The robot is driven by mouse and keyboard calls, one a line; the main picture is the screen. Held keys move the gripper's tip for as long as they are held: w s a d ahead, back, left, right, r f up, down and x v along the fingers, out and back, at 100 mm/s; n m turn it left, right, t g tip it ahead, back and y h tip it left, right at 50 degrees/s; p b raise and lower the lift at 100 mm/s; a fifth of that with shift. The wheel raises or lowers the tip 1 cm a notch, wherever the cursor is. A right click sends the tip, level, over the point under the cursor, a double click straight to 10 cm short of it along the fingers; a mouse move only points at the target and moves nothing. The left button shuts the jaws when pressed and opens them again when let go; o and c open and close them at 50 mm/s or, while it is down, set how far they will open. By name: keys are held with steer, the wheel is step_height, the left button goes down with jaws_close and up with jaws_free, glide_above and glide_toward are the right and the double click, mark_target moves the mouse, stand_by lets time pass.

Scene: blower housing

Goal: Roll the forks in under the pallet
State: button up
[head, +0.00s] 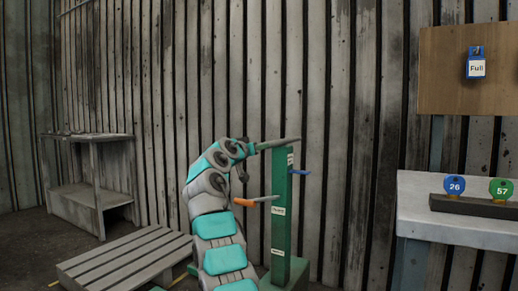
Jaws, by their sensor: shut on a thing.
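The wooden pallet (128,254) lies on the floor at the lower left of the head view. A green lift truck post (279,215) with white labels stands upright to the right of the pallet. A grey handle bar (285,142) crosses its top. A lever with an orange end (244,202) and a short blue lever (301,172) stick out from the post. My gripper (256,148) is shut on the handle bar at its left end. The forks are hidden behind my arm or below the frame, so I cannot tell where they are relative to the pallet.
A grey wooden shelf stand (92,180) is at the left by the wall. A grey bench (455,230) at the right holds tags 26 (454,185) and 57 (501,189). A blue "Full" tag (475,66) hangs on a brown board (440,70). Yellow marks show beside the pallet.

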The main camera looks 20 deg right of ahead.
jaws_close()
stand_by(0.8)
